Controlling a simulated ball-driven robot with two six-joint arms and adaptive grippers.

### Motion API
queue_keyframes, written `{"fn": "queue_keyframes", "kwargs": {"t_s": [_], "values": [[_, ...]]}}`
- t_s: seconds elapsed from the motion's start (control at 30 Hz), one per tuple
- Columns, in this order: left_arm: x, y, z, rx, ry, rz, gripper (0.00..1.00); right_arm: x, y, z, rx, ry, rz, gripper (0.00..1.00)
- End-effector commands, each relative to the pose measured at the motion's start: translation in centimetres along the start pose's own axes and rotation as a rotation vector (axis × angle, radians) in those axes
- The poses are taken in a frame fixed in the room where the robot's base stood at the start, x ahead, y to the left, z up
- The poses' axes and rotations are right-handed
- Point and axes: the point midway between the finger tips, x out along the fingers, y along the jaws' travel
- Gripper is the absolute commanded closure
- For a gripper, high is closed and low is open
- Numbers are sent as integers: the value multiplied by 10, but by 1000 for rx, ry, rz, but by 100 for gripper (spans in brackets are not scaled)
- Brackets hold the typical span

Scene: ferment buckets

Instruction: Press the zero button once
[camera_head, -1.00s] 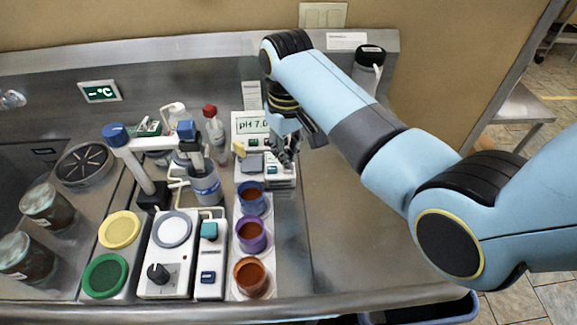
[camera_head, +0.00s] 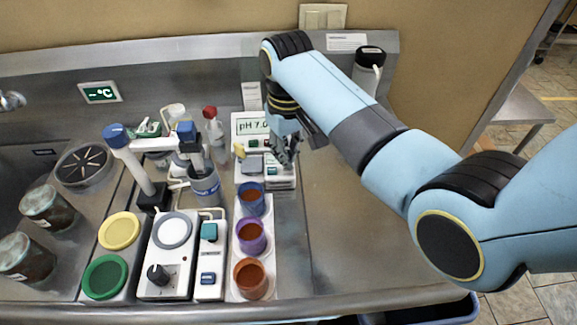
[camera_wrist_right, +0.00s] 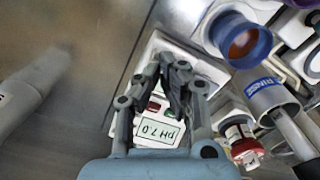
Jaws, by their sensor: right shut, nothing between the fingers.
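No label reading zero is legible to me. My left gripper is not in view.
Blue, purple and orange cups (camera_head: 252,237) stand in a row in front. A bottle with a red cap (camera_head: 215,135) and a blue labelled beaker (camera_head: 205,188) stand to the left. A stirrer (camera_head: 167,255) is at front left. The counter to the right (camera_head: 345,235) is clear.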

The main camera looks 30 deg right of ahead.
Motion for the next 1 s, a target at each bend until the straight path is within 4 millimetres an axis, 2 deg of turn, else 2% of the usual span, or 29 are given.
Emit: {"fn": "queue_keyframes", "kwargs": {"t_s": [0.33,1.0], "values": [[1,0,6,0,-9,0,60,2,0,0,0,0,0,100],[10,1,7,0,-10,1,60,19,0,0,0,0,0,100]]}}
